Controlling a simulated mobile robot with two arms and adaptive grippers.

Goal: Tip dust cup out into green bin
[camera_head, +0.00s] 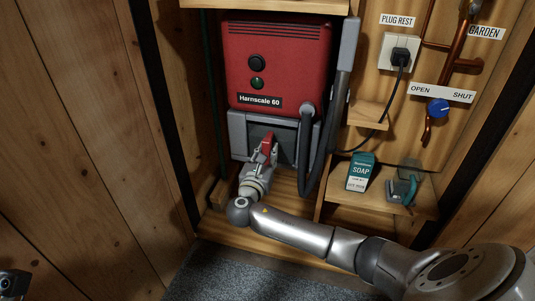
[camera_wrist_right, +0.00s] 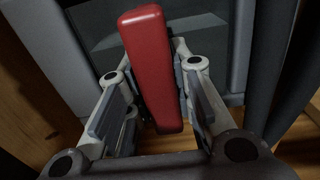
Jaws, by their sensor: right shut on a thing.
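The red central vacuum unit (camera_head: 278,62) hangs in the wooden cabinet. Below it is a grey housing (camera_head: 238,135) with the dark front of the dust cup (camera_head: 285,138) in it. A red handle (camera_head: 266,147) stands out from the cup's front; it also shows in the right wrist view (camera_wrist_right: 150,65). My right gripper (camera_head: 263,158) is shut on this handle, with its fingers (camera_wrist_right: 158,100) on either side. The cup still sits in the housing, as far as I can see. A small dark part of my left gripper (camera_head: 12,283) shows at the lower left corner. No green bin is in view.
A grey hose (camera_head: 312,165) hangs close to the right of the handle. A soap box (camera_head: 360,172) and a teal-and-grey item (camera_head: 404,186) stand on a low shelf (camera_head: 345,198) at the right, near my right arm. Wooden walls close in on both sides.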

